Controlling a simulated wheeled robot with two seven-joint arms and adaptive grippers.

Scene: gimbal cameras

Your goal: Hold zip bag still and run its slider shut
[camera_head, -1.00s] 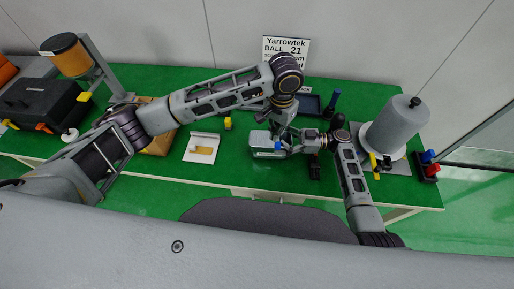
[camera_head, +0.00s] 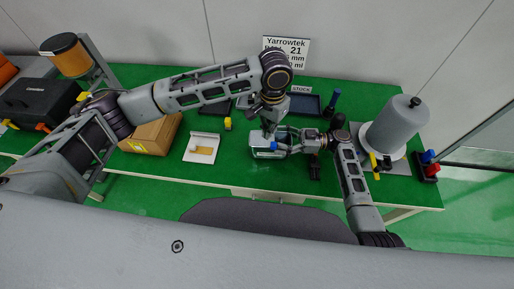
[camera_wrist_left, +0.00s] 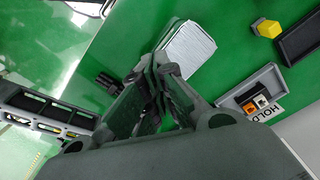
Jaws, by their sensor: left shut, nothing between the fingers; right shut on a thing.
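The zip bag (camera_head: 258,139) is a pale grey-white, flat thing lying on the green table. In the left wrist view, it shows as a striped pale sheet (camera_wrist_left: 188,52) just beyond the fingers. My right gripper (camera_head: 278,147) is shut on the bag's right side. My left gripper (camera_head: 268,131) is shut and empty, pointing down over the bag. In the left wrist view, the left gripper's fingertips (camera_wrist_left: 160,66) are together beside the bag's edge; I cannot tell whether they touch it. The slider cannot be made out.
A cream tray with a tan piece (camera_head: 202,148) and a yellow block (camera_head: 228,124) lie left of the bag. A cardboard box (camera_head: 152,136) is farther left. Dark trays (camera_head: 304,104) lie behind; a grey cylinder (camera_head: 397,122) stands right.

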